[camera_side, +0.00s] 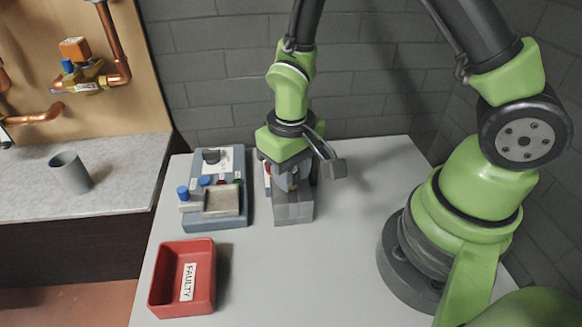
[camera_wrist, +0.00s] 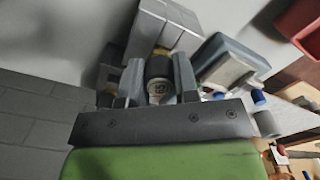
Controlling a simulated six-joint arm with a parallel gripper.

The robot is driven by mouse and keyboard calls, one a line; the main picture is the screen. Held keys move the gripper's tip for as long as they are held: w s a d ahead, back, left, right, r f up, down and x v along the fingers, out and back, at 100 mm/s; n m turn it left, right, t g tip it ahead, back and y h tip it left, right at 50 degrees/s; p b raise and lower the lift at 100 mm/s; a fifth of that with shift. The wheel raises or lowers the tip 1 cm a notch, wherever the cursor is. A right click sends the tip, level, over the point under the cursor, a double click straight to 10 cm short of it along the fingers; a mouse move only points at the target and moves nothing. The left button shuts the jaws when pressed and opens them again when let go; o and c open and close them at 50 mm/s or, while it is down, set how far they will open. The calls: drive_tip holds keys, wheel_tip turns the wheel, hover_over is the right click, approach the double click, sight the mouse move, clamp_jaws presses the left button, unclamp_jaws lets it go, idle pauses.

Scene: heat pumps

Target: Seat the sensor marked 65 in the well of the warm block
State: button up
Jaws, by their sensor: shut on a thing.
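My gripper (camera_wrist: 148,82) is shut on a dark cylindrical sensor (camera_wrist: 158,67) with a pale end. The end bears a small dark mark that I cannot read for certain. In the side view my gripper (camera_side: 290,178) points down, low over a grey block (camera_side: 294,208) on the table. The fingers hide most of the sensor there. In the wrist view a grey block (camera_wrist: 172,22) with yellow patches lies just beyond the fingertips. I cannot tell whether the sensor touches the block or is in a well. No well opening is visible.
A grey-blue instrument (camera_side: 232,165) with blue knobs stands left of the block. A red bin marked FAULTY (camera_side: 168,282) is at the front left. A grey cup (camera_side: 70,172) stands on the side counter, below copper pipes (camera_side: 118,45). The table's front middle is clear.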

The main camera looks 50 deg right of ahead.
sight(309, 192)
drive_tip(key=shift+f, duration=0.4)
drive_tip(key=o, duration=1)
wheel_tip(309, 192, up, 10)
drive_tip(key=shift+r, duration=0.1)
drive_tip(key=s+r+t, duration=0.2)
drive_tip(key=s+r, duration=0.1)
drive_tip(key=r, duration=0.1)
drive_tip(key=s+d+r+m+t+y, duration=0.1)
drive_tip(key=s+r+t, duration=0.1)
drive_tip(key=s+r, duration=0.2)
drive_tip(key=s+d+r+m+t+y, duration=0.1)
drive_tip(key=s+r+t, duration=0.2)
drive_tip(key=r, duration=0.3)
drive_tip(key=shift+s, duration=0.35)
